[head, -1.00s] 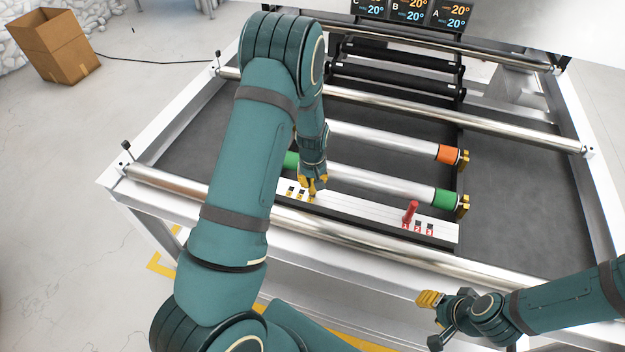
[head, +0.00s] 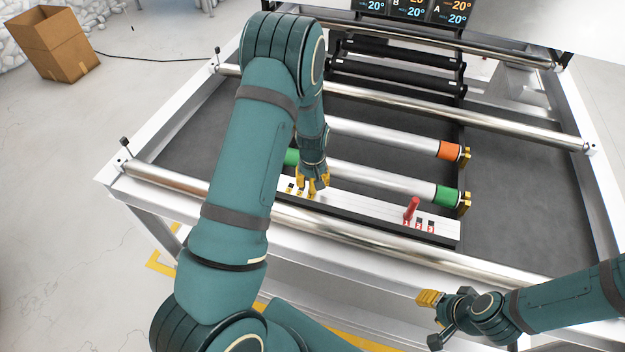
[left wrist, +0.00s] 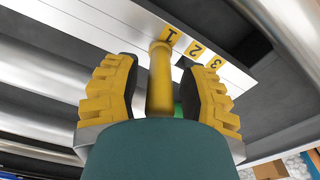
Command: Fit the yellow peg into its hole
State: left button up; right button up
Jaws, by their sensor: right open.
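The yellow peg (left wrist: 160,85) shows in the left wrist view between the fingers of my left gripper (left wrist: 160,92). The gripper is open, with a narrow gap on each side of the peg. The peg's far end is at the white strip (left wrist: 105,25), beside the yellow label 1 (left wrist: 170,37); how deep it sits is hidden. Labels 2 (left wrist: 195,50) and 3 (left wrist: 213,63) lie beside dark holes. In the head view my left gripper (head: 312,182) is low over the strip's left part and hides the peg. My right gripper (head: 430,298) is open and empty in front of the frame.
A red peg (head: 412,208) stands in the strip's right part, beside red-labelled holes. Rollers with green (head: 447,196) and orange (head: 449,150) ends lie behind the strip. A long metal bar (head: 400,254) runs in front. A cardboard box (head: 55,45) stands far left.

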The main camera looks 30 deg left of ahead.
pick_arm(q)
jog(key=r, duration=1.2)
jog(key=shift+s+d, duration=0.2)
jog(key=shift+s, duration=0.1)
